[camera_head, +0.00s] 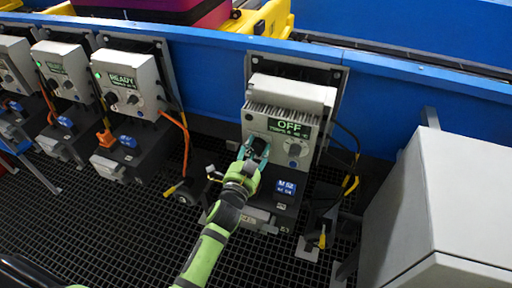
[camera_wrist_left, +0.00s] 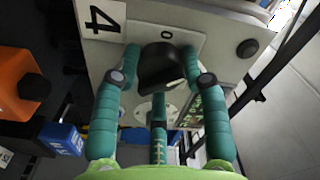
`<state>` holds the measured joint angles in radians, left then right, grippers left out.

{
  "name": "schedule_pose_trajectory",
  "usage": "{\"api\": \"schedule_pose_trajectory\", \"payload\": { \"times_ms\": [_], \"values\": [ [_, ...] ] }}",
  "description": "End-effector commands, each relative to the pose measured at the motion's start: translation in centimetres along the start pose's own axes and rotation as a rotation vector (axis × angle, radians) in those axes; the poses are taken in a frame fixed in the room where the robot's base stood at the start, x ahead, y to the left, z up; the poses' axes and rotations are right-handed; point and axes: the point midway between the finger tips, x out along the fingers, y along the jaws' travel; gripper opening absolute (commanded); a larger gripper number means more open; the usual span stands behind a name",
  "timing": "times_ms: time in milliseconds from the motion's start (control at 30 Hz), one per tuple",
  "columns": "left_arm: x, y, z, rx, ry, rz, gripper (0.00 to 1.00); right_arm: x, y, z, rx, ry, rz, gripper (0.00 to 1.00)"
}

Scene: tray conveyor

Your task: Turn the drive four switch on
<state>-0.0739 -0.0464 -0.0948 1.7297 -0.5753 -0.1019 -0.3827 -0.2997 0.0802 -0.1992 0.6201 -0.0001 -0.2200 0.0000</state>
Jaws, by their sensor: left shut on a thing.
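The drive four unit (camera_head: 284,92) is a light grey box on the blue conveyor side, right of centre in the head view. Its display (camera_head: 289,127) reads OFF. The left wrist view shows a label with a 4 (camera_wrist_left: 100,17) on its face. My left gripper (camera_head: 257,149) reaches the lower left of that face. In the left wrist view my left gripper (camera_wrist_left: 162,80) has its teal fingers on either side of the black switch knob (camera_wrist_left: 160,62), shut on it. A 0 mark (camera_wrist_left: 166,34) shows beside the knob. My right gripper is not in view.
Other drive units (camera_head: 127,84) with green READY displays stand to the left. A large grey cabinet (camera_head: 440,200) stands to the right. Cables and yellow connectors (camera_head: 351,185) hang beside drive four. The floor is dark grating (camera_head: 130,230).

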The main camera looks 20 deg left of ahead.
Motion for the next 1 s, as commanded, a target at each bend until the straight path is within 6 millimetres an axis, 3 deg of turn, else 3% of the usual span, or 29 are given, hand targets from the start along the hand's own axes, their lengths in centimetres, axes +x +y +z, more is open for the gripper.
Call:
{"api": "schedule_pose_trajectory", "payload": {
  "times_ms": [500,1000],
  "values": [
    [-0.04,-0.04,0.49,0.463,-0.011,0.005,0.11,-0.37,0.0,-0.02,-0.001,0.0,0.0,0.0],
    [0.0,-0.27,0.47,0.674,-0.013,0.003,0.11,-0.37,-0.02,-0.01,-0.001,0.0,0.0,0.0]
  ]
}}
